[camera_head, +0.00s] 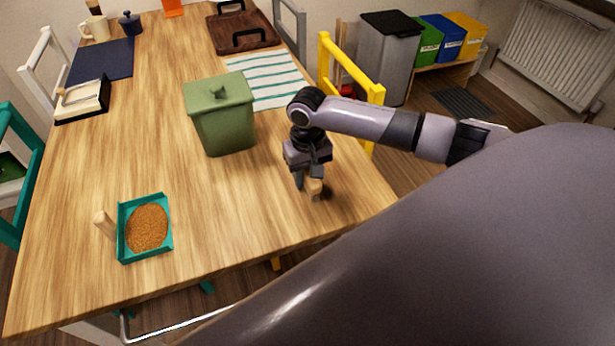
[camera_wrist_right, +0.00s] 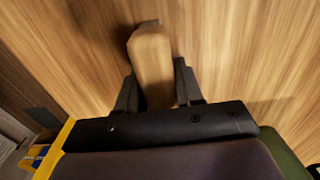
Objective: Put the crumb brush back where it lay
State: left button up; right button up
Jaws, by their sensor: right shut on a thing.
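My right gripper (camera_head: 307,180) is shut on the crumb brush (camera_head: 315,188), close to the front right edge of the table. The brush shows a pale wooden body pointing down, with a small dark patch at its lower end. In the right wrist view the wooden part of the brush (camera_wrist_right: 152,60) sits between the two dark fingers of the gripper (camera_wrist_right: 155,88). I cannot tell whether the brush touches the tabletop. Its bristles are mostly hidden. My left gripper is not in view.
A teal dustpan (camera_head: 122,240) holding brown crumbs lies at the front left of the wooden table (camera_head: 230,220). A green lidded bin (camera_head: 222,125) stands left of my right gripper. A striped cloth (camera_head: 285,95) and yellow chair (camera_head: 365,85) are behind. The front middle is clear.

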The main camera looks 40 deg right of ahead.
jog(key=shift+f, duration=0.3)
jog(key=shift+f, duration=0.1)
jog(key=o, duration=0.9)
jog(key=shift+o, duration=0.2)
notch_tip(320, 180, up, 12)
jog(key=shift+r+p, duration=0.15)
jog(key=shift+p, duration=0.35)
